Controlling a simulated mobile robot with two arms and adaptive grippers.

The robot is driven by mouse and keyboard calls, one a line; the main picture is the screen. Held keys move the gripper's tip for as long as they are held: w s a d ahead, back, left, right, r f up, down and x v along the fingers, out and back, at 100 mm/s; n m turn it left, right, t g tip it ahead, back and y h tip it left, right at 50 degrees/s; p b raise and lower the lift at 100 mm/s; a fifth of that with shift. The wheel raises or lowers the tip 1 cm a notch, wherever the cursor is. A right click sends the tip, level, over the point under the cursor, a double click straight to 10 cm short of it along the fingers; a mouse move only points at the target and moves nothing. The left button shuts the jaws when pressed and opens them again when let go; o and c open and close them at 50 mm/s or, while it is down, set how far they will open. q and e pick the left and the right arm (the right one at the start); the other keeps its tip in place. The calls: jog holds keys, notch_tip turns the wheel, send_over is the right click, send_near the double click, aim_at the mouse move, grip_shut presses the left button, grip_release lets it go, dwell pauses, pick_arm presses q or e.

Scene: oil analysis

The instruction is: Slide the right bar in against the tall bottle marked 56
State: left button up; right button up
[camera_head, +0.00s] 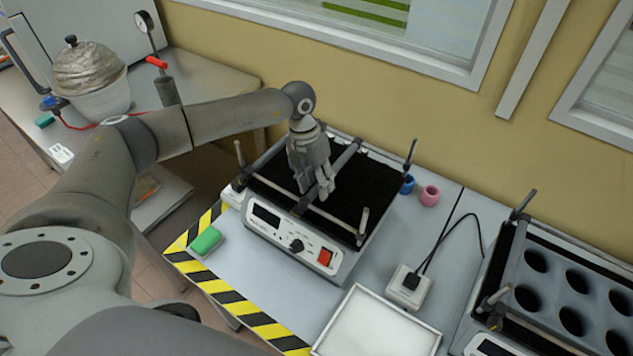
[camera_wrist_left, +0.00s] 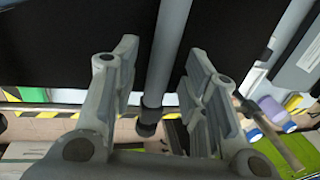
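A shaker with a black platform (camera_head: 373,187) and a control panel stands on the bench. A grey cross bar (camera_head: 346,155) runs over the platform from back to front. My left gripper (camera_head: 319,190) is low over the platform at this bar. In the left wrist view the bar (camera_wrist_left: 167,55) passes between the two spread fingers (camera_wrist_left: 158,85), with gaps on both sides. No bottle marked 56 shows in either view. My right gripper is out of view.
A front rail (camera_head: 335,221) and upright corner posts (camera_head: 411,153) edge the platform. A white tray (camera_head: 431,342), a socket box (camera_head: 417,294) and a second shaker with round holes (camera_head: 550,285) stand nearby.

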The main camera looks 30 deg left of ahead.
pick_arm(q)
notch_tip(320, 180, up, 12)
jog(key=a, duration=0.2)
jog(key=shift+a, duration=0.15)
jog(key=shift+w+f, duration=0.1)
jog(key=shift+f, duration=0.05)
dwell(0.3)
jog(key=s+f+t+b, duration=0.2)
jog(key=s+t+b, duration=0.1)
jog(key=s+t, duration=0.25)
jog(key=shift+g, duration=0.45)
jog(key=p+x, duration=0.1)
jog(key=x, duration=0.4)
jog(key=p+x, duration=0.1)
jog(key=x, duration=0.4)
jog(key=shift+s+f+p, duration=0.1)
jog(key=shift+f+p, duration=0.2)
jog(key=shift+f, duration=0.05)
jog(key=shift+c, duration=0.3)
